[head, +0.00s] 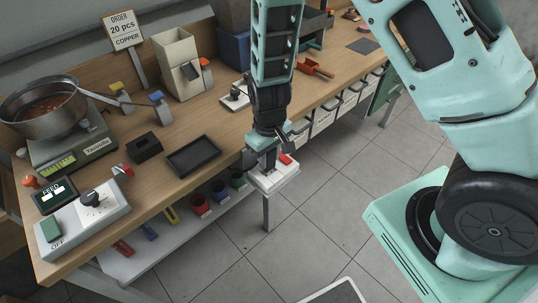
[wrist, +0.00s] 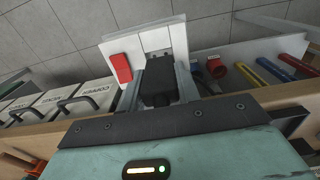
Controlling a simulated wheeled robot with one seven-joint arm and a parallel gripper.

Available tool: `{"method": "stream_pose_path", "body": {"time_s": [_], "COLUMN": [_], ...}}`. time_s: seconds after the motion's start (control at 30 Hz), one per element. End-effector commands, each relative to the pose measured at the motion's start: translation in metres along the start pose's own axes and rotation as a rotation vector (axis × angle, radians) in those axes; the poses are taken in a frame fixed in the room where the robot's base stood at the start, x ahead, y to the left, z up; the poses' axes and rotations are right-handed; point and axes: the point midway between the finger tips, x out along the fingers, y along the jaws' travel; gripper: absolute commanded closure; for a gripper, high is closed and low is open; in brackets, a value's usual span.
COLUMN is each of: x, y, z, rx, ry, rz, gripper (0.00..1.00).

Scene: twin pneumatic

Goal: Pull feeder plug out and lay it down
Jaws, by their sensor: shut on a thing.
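The black feeder plug (wrist: 160,82) sits between the two fingers of my gripper (wrist: 160,92) in the wrist view. My gripper is shut on it. Beyond the plug is a white socket plate (wrist: 118,47) with a red rocker switch (wrist: 121,68). The plug's far end faces the plate; I cannot tell how far its pins are in. In the head view, my gripper (head: 268,158) points down at the white socket box (head: 275,180) at the bench's front edge, with the red switch (head: 286,158) beside it. The plug is mostly hidden there.
A shallow black tray (head: 193,156) lies on the bench left of my gripper, with a small black block (head: 144,146) beside it. The white control box (head: 85,222), scale (head: 68,145) and steel pan (head: 45,105) stand further left. Coloured cups (head: 199,203) sit on the shelf below.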

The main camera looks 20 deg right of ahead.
Motion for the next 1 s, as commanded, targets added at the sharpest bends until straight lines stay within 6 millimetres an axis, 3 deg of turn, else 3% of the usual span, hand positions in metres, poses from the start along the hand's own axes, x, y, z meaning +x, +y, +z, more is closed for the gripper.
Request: {"method": "stream_pose_path", "body": {"time_s": [1.0], "x": [-0.014], "y": [0.000], "z": [0.000], "rx": [0.000], "ry": [0.000], "rz": [0.000], "gripper": [0.95]}}
